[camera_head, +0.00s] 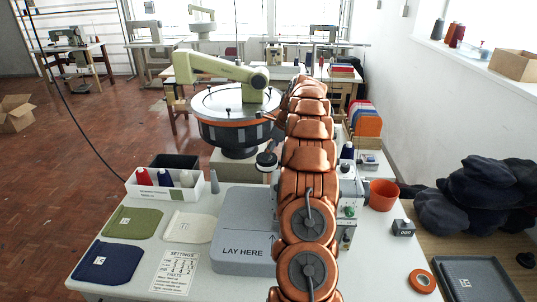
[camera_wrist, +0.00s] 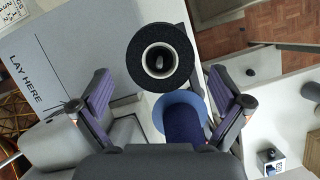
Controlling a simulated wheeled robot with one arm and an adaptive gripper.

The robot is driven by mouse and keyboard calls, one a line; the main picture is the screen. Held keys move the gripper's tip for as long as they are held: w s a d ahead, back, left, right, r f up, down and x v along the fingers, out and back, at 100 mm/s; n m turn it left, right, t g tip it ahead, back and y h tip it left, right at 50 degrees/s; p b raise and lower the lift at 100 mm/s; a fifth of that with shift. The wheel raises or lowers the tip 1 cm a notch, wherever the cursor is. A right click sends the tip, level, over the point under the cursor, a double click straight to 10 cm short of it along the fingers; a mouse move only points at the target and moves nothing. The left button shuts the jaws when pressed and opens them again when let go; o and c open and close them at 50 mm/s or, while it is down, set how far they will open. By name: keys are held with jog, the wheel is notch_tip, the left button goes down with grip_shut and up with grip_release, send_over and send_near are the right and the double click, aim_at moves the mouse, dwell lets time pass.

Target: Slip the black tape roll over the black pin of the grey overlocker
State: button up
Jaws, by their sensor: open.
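The black tape roll (camera_wrist: 135,63) has a pale core and shows in the wrist view, ahead of my gripper. A dark pin tip (camera_wrist: 158,62) shows inside its hole, so the roll appears to be around the black pin; how far down it sits I cannot tell. In the head view a dark disc (camera_head: 266,160), likely the roll, is beside my arm. My gripper (camera_wrist: 168,88) is open, its fingers spread left and right of the roll with gaps on both sides. The grey overlocker (camera_head: 349,187) is largely hidden behind my arm in the head view.
A blue thread cone (camera_wrist: 183,127) stands close to the roll, between my fingers. The grey LAY HERE pad (camera_head: 235,225) lies left of my arm. An orange cup (camera_head: 383,195), an orange tape roll (camera_head: 422,281) and a white thread bin (camera_head: 165,196) are around the table.

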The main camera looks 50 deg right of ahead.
jog(key=v, duration=1)
jog(key=shift+w, duration=0.1)
dwell(0.5)
jog(key=w+a+r+n+g+y, duration=0.15)
jog(key=a+n, duration=0.25)
jog(key=a, duration=0.5)
jog(key=w+a+r+n+h, duration=0.1)
jog(key=a+r+n, duration=0.25)
jog(key=a, duration=0.55)
jog(key=s+a+n+g, duration=0.1)
jog(key=s+a+n, duration=0.25)
jog(key=a, duration=0.55)
jog(key=s+a+n+g, duration=0.1)
jog(key=s+a+n, duration=0.3)
jog(key=a, duration=0.6)
jog(key=s+a+f+n+g, duration=0.2)
jog(key=s+a+f+n, duration=0.1)
jog(key=s+a+n, duration=0.9)
jog(key=s+a+f+n+h, duration=0.1)
jog(key=s+f+n, duration=0.1)
jog(key=s, duration=0.6)
jog(key=s+f+n+h, duration=0.1)
jog(key=s+f+n, duration=0.1)
jog(key=s, duration=0.7)
jog(key=shift+s+a+f+n, duration=0.15)
jog(key=shift+a+f+n, duration=0.2)
jog(key=shift+f, duration=0.5)
